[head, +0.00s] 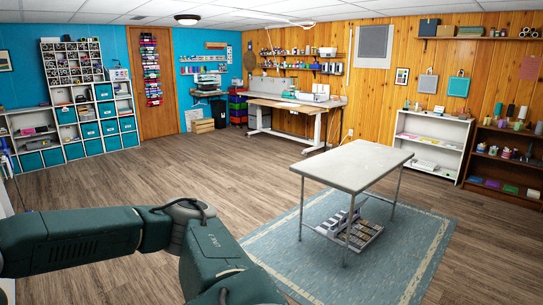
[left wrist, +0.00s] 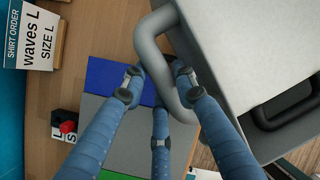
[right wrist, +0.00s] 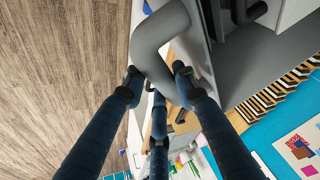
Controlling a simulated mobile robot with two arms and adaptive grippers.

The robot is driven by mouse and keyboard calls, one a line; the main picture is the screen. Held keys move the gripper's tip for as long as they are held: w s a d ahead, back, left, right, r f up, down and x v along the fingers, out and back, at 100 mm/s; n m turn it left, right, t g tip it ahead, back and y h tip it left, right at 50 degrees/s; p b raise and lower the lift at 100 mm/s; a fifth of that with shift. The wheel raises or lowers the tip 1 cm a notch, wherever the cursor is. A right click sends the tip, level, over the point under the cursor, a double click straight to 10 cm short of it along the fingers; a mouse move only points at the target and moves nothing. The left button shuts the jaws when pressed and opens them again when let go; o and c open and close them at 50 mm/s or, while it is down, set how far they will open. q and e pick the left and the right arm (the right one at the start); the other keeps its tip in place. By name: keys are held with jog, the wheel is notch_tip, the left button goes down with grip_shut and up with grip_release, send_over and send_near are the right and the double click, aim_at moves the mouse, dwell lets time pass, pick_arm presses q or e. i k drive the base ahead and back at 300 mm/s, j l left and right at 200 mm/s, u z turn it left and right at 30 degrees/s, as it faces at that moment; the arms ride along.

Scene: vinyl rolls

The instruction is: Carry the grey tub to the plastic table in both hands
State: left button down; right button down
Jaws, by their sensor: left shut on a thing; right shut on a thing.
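The grey tub shows only in part, close up in both wrist views. In the left wrist view, my left gripper (left wrist: 155,88) is shut on one thick grey handle (left wrist: 158,60) at the side of the pale tub body (left wrist: 235,45). In the right wrist view, my right gripper (right wrist: 158,88) is shut on another grey handle (right wrist: 158,45). The inside of the tub is out of view. A pale table with thin legs (head: 352,163), likely the plastic table, stands on a rug in the head view, its top bare. Neither gripper nor the tub shows there.
A wooden surface (left wrist: 105,55) with a blue sheet (left wrist: 110,78) and a shirt order card (left wrist: 28,38) lies below my left gripper. The blue rug (head: 400,255) lies under the table, with a rack (head: 350,228) low between its legs. Much wooden floor (head: 210,165) is clear.

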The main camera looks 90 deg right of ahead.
aim_at(344, 168)
jog(key=z, duration=2.4)
jog(key=i+l+z, duration=0.1)
jog(key=z, duration=0.3)
jog(key=i+z, duration=0.35)
jog(key=i, duration=4.05)
jog(key=i+z, duration=0.25)
jog(key=i, duration=0.15)
jog(key=i+j+z, duration=0.15)
jog(key=i+z, duration=0.15)
jog(key=z, duration=0.25)
jog(key=i, duration=0.05)
